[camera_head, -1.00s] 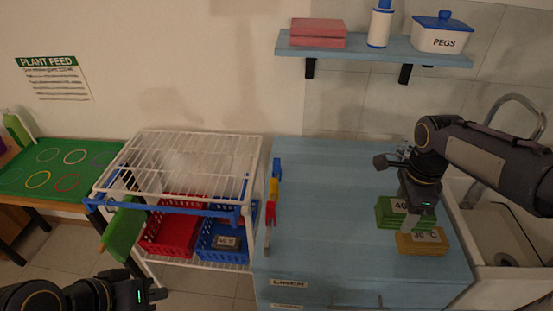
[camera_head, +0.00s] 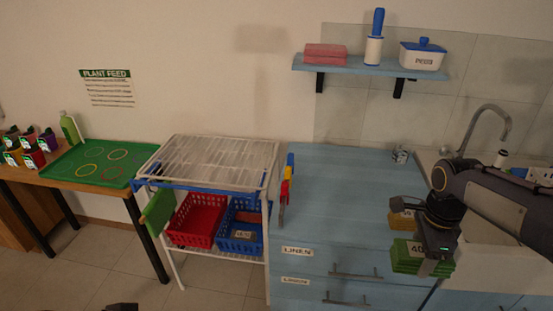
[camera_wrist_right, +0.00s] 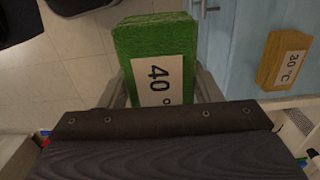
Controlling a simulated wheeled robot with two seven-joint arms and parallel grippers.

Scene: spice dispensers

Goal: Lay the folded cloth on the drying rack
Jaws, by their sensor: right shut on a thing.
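The green folded cloth (camera_head: 408,257), with a white label reading 40, is held in my right gripper (camera_head: 440,256). In the right wrist view the cloth (camera_wrist_right: 155,42) sits between the two fingers, with floor tiles and the blue cabinet beyond it. The white wire drying rack (camera_head: 215,160) stands left of the cabinet, and its top looks bare. My left gripper shows only as a dark piece (camera_head: 122,307) at the bottom edge; its fingers cannot be made out.
A yellow folded cloth (camera_head: 403,221) labelled 30 °C lies on the blue cabinet (camera_head: 335,190). Red (camera_head: 197,219) and blue (camera_head: 240,232) baskets sit under the rack top. A sink and tap (camera_head: 492,125) are at right.

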